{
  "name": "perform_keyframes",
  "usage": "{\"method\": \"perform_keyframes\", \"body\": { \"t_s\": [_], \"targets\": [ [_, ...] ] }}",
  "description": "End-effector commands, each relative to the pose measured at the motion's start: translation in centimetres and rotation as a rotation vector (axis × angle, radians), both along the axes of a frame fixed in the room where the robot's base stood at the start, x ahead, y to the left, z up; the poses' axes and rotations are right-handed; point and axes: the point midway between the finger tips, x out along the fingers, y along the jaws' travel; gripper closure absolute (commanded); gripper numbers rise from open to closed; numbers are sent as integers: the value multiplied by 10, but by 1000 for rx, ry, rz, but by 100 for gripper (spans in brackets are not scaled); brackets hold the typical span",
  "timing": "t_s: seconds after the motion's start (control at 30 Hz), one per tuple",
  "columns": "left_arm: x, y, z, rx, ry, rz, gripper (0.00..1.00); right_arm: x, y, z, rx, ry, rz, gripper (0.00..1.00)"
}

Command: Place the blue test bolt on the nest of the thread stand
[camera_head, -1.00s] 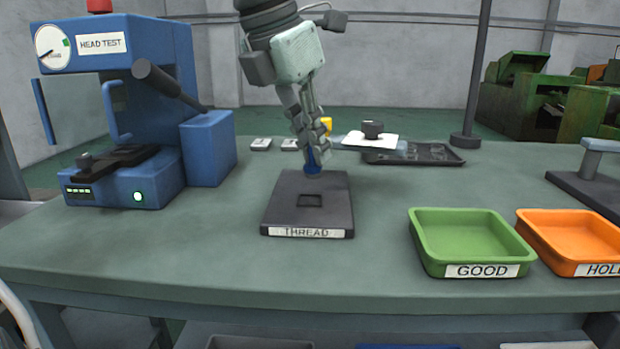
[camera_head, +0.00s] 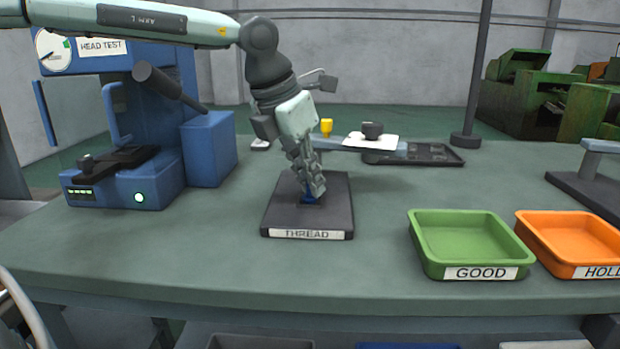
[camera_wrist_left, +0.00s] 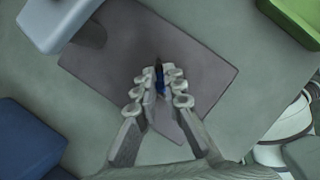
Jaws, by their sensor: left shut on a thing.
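The thread stand (camera_head: 336,212) is a dark flat plate labelled THREAD, on the table's middle. My left gripper (camera_head: 313,188) reaches down over the plate and is shut on the blue test bolt (camera_head: 309,199). The bolt shows as a small blue piece under the fingertips, at the middle of the plate where the square nest is; I cannot tell whether it touches the nest. In the left wrist view the bolt (camera_wrist_left: 160,82) is between the fingers above the plate (camera_wrist_left: 205,72). The nest is hidden by the gripper. My right gripper is not in view.
A blue head test machine (camera_head: 125,175) stands at the left. A green GOOD tray (camera_head: 430,255) and an orange HOLD tray (camera_head: 535,252) sit at the right. The table in front of the stand is clear.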

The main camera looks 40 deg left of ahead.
Motion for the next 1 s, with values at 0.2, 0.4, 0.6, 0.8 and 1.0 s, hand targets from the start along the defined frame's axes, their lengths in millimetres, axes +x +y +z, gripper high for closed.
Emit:
{"method": "perform_keyframes", "body": {
  "t_s": [0.2,0.4,0.6,0.8,1.0],
  "targets": [
    [0,0,-2,0,0,0,87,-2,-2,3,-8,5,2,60],
    [0,0,-2,0,0,0,70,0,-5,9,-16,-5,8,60],
    [0,0,-1,0,0,0,70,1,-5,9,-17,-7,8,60],
    [-3,1,11,0,-3,1,70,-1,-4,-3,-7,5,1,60],
    [-19,5,51,0,-5,2,70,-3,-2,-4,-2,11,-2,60]
  ]
}}
